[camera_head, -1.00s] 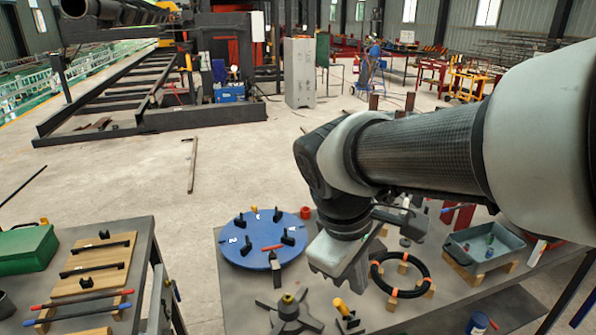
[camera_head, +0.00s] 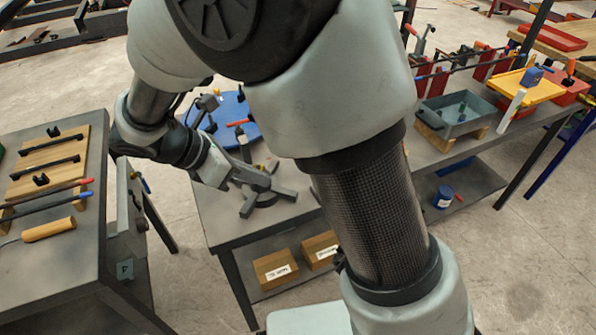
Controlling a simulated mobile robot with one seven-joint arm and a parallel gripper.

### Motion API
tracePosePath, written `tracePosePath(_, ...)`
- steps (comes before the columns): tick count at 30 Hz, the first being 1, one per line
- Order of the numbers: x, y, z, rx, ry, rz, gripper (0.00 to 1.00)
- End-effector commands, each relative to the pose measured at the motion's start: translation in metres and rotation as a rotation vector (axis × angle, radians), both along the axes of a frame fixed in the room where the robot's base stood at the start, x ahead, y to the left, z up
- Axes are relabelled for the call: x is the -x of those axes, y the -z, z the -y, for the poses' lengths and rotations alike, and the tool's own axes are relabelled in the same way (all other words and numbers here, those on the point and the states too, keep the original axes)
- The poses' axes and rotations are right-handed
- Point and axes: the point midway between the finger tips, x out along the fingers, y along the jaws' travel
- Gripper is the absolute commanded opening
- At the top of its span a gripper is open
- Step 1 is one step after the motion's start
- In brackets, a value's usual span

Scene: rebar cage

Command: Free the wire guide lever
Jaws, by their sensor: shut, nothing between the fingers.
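My gripper (camera_head: 236,181) points down to the right, close to the hub of a dark grey three-armed stand (camera_head: 265,197) on the middle table. I cannot tell whether it touches the stand. It looks shut and empty, though its fingertips are small in this view. Behind it lies a blue round plate (camera_head: 250,131), partly hidden by my arm. A red-handled lever (camera_head: 239,122) shows at the plate. I cannot tell for sure which part is the wire guide lever.
The left bench (camera_head: 60,260) holds black-handled boards, red and blue rods and a wooden-handled tool (camera_head: 48,229). A grey tray (camera_head: 458,113) stands on the right part of the table. Boxes (camera_head: 276,268) sit on the lower shelf. My arm hides the table's middle.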

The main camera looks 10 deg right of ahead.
Motion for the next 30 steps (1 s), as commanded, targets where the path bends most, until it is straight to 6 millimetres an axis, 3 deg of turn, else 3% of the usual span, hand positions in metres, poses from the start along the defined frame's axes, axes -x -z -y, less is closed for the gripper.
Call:
tracePosePath(8,-0.003,0.012,0.01,0.0,0.005,-0.001,0.0)
tracePosePath(21,-0.022,0.08,0.067,0.001,0.006,-0.002,0.0)
tracePosePath(24,-0.03,0.066,0.079,-0.003,0.007,0.004,0.0)
tracePosePath(30,-0.038,0.058,0.093,-0.003,0.005,0.002,0.0)
